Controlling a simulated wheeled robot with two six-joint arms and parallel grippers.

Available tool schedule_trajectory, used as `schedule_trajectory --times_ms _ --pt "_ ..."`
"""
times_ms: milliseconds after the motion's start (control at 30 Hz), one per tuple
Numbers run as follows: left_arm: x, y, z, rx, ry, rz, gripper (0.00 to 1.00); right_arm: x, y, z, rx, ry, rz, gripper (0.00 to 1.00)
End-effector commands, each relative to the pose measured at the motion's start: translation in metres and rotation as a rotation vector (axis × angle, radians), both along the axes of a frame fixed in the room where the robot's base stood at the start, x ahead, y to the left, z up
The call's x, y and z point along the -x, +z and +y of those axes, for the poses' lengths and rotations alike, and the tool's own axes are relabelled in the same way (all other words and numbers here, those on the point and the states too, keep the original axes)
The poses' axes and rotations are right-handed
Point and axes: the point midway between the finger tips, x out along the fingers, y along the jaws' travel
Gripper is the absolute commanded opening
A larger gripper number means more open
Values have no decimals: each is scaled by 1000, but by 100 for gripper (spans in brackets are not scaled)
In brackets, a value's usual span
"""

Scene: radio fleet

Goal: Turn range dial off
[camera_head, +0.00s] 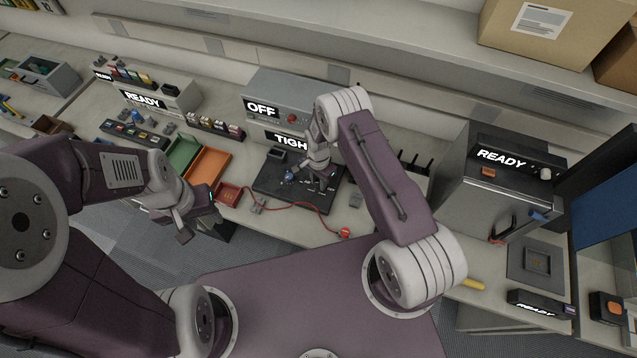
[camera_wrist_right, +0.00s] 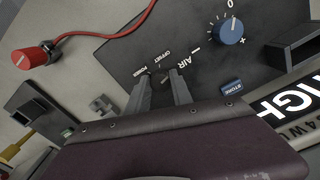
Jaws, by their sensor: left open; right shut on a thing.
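A black panel (camera_head: 272,193) lies on the bench in front of a grey unit. In the right wrist view the panel (camera_wrist_right: 195,45) carries a blue dial (camera_wrist_right: 228,28) with a white mark, "0" and "+" labels, and a blue "STORE" button (camera_wrist_right: 232,88). My right gripper (camera_head: 322,184) is down at the panel. Its fingers (camera_wrist_right: 162,76) are shut on a small control beside the lettering "OFFSET", "POWER" and "AIR". The fingers mostly hide that control, so its setting cannot be read. My left gripper (camera_head: 202,228) is open and empty, in front of the bench edge.
The grey unit (camera_head: 290,97) shows "OFF", and a lower display, partly covered by my right arm, shows "TIGH". A red cable (camera_head: 285,207) runs to a red-ended probe (camera_head: 344,232). Green (camera_head: 184,152) and orange (camera_head: 209,166) trays lie left. A "READY" machine (camera_head: 500,180) stands right.

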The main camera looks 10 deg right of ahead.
Motion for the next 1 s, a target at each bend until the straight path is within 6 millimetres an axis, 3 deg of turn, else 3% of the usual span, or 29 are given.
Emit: schedule_trajectory --times_ms 300,1000 --pt "0 -27 0 0 0 0 44 -3 -2 -1 0 299 -8 0" --pt "0 -64 0 0 0 0 44 -4 0 -1 2 963 -10 0"
